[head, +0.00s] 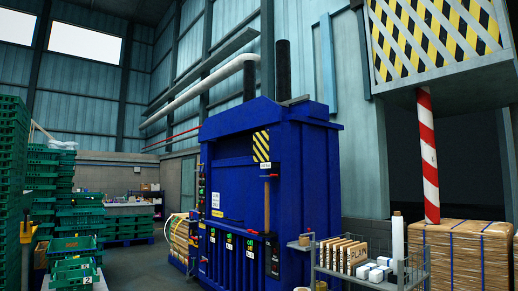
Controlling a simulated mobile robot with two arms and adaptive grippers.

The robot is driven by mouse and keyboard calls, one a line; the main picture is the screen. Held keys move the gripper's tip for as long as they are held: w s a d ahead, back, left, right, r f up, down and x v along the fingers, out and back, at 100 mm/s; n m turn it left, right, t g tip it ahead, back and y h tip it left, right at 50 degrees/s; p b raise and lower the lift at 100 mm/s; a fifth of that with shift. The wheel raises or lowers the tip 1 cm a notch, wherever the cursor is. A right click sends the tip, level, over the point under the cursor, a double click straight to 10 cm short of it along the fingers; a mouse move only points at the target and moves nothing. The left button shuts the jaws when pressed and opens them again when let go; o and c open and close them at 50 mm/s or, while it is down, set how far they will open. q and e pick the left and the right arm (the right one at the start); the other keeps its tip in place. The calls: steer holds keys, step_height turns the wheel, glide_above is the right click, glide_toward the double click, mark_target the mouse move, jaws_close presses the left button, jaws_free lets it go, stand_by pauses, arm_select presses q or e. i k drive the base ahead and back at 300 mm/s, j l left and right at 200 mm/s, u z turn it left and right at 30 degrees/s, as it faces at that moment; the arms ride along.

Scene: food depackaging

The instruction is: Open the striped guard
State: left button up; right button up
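Two things here carry yellow and black stripes, and I cannot tell which one is the guard. A large striped panel (437,36) in a pale frame hangs high at the upper right. A small striped plate (261,146) is on the upper front of a big blue machine (310,165) in the middle. A long upright brown handle (267,205) stands below the small plate. Neither of my grippers shows in the head view.
A grey trolley (372,284) with boxes stands in front of the machine at the right. A red and white striped pole (428,155) rises behind it, by strapped brown bales (455,255). Green crates (75,245) are stacked at the left. Floor (140,265) is clear between crates and machine.

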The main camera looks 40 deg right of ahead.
mark_target(261, 141)
steer(key=i+l+z, duration=0.4)
steer(key=i+z, duration=0.65)
steer(key=i, duration=1.95)
